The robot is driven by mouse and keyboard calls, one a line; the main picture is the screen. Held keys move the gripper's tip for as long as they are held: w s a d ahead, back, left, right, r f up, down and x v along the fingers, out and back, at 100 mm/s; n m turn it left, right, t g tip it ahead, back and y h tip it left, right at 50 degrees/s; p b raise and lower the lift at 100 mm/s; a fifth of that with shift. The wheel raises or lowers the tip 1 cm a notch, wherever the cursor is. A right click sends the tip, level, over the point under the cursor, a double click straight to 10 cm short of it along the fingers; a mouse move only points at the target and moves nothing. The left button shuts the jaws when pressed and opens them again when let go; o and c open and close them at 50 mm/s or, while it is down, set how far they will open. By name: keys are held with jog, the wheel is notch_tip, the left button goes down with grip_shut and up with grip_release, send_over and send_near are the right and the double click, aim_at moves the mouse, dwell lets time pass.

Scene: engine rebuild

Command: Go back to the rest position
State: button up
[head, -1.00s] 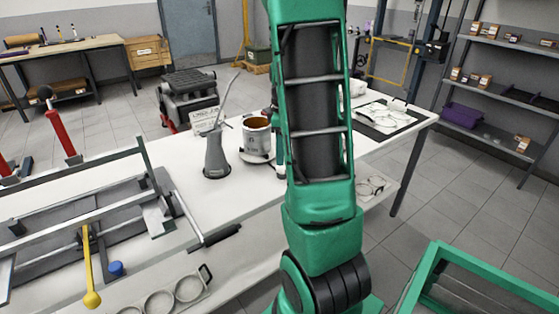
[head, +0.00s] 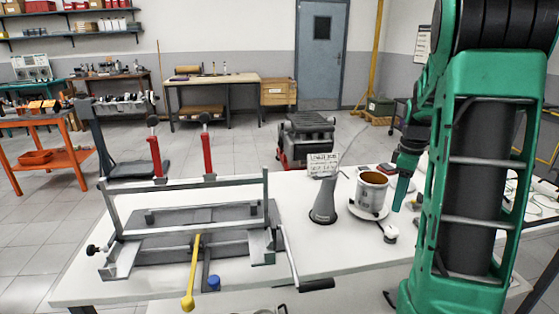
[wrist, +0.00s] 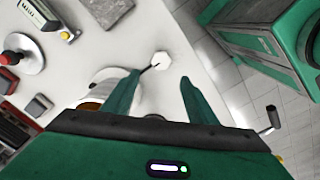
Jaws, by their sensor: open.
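My gripper (head: 402,188) hangs over the white bench at the right of the head view, just right of a grey can with brown contents (head: 372,188). In the wrist view my gripper (wrist: 160,82) has its two green fingers spread, with nothing held between them. A small white faceted piece (wrist: 161,60) shows beyond the fingertips and apart from them. The can is partly hidden behind the left finger in the wrist view. My green arm fills the right side of the head view.
A grey flask-shaped holder (head: 324,204) with a thin rod stands left of the can. A metal frame fixture (head: 190,215) with red-handled clamps and a yellow-ended lever (head: 190,270) takes up the bench's left. A blue cap (head: 214,284) lies before it. Bare bench (head: 350,255) shows at the front.

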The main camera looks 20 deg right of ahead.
jog(key=s+a+m, duration=1.2)
jog(key=s+a, duration=0.8)
jog(key=shift+a+r+m, duration=0.15)
jog(key=shift+r+m, duration=0.05)
jog(key=shift+m, duration=0.2)
jog(key=shift+w+f, duration=0.25)
jog(key=shift+w, duration=0.35)
